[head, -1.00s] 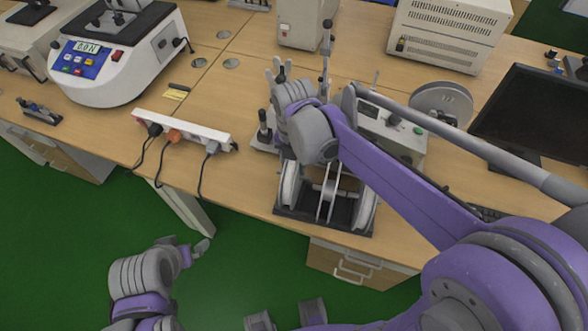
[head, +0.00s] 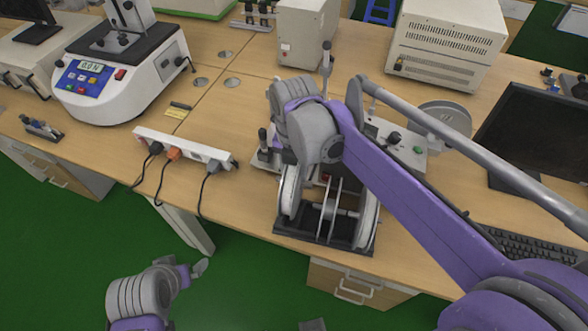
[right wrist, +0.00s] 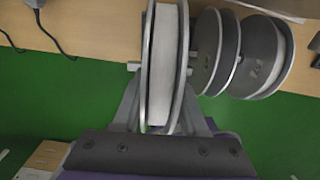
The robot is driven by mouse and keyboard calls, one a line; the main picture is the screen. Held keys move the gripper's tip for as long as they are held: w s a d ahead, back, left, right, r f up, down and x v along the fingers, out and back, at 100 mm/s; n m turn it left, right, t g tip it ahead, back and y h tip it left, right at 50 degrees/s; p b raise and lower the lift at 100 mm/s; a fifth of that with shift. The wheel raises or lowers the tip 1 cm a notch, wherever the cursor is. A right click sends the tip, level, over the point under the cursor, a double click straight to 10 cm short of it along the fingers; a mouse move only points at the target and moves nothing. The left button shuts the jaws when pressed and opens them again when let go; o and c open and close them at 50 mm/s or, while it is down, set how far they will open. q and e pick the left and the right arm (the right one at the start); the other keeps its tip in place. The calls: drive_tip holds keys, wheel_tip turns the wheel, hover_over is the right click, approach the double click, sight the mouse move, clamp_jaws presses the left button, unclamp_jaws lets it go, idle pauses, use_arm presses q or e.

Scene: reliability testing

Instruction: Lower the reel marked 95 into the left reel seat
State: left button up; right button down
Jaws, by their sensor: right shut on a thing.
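My right gripper (right wrist: 162,108) is shut on a reel (right wrist: 164,60) with a pale middle between two grey flanges, and a short axle end sticks out on its left. In the head view this reel (head: 289,192) is at the left end of the dark reel stand (head: 318,235), partly behind my right wrist. I cannot read a 95 on it, nor tell whether its axle rests in the left seat; the gripper's fingers are hidden there. My left gripper (head: 197,269) is low over the green floor, away from the reels, and its opening is unclear.
Other reel discs (head: 368,218) stand to the right on the stand; they also show in the right wrist view (right wrist: 262,58). A power strip (head: 185,146) with cables lies to the left. A grey control box (head: 405,150), keyboard (head: 535,248) and monitor (head: 535,130) are to the right.

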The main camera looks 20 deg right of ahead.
drive_tip(key=shift+f+b, duration=1.4)
drive_tip(key=shift+f, duration=1.15)
